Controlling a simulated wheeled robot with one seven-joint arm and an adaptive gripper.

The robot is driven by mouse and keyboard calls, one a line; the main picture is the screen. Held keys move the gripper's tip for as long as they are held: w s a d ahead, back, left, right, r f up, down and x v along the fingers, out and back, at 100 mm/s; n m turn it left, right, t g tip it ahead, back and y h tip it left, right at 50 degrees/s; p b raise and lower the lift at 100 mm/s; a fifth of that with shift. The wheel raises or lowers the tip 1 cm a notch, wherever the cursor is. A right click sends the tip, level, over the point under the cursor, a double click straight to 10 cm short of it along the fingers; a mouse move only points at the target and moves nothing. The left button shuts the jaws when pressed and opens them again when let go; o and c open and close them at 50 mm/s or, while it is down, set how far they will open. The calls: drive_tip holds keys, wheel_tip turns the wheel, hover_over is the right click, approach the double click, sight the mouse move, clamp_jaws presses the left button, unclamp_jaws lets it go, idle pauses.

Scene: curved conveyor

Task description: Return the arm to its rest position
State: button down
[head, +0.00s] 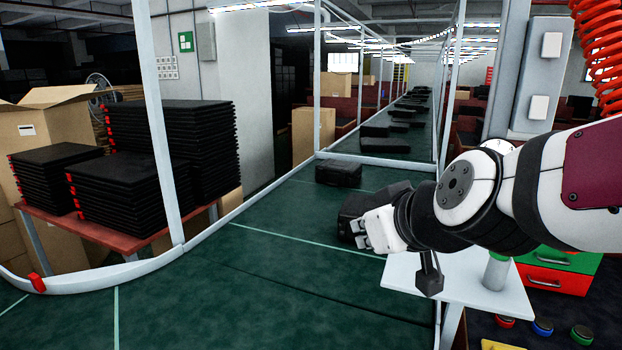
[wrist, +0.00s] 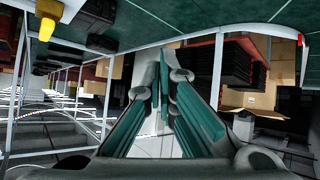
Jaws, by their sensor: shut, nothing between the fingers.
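My arm reaches in from the right of the head view, and my gripper (head: 362,232) is over the near part of the green conveyor (head: 290,240). In the wrist view the teal-padded fingers of my gripper (wrist: 160,62) come together at their tips, with nothing between them. In the head view a dark shape right behind the gripper may be another case on the belt; I cannot tell whether it touches the gripper.
A black case (head: 338,172) lies on the belt, with several more farther back. A white side table (head: 470,290) stands below my arm. Black tray stacks (head: 125,195) stand on a red table at left. White posts (head: 160,120) rise along the belt.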

drive_tip(key=s+d+f+m+g+h, duration=0.1)
drive_tip(key=s+d+m+g, duration=0.1)
drive_tip(key=s+d, duration=0.3)
drive_tip(key=s+d+f+m+g+h, duration=0.2)
drive_tip(key=s+d, duration=0.3)
drive_tip(key=s, duration=0.8)
drive_tip(key=shift+s+d+m+g, duration=0.35)
drive_tip(key=shift+m+g, duration=0.15)
drive_tip(key=shift+g, duration=0.2)
drive_tip(key=shift+w, duration=0.1)
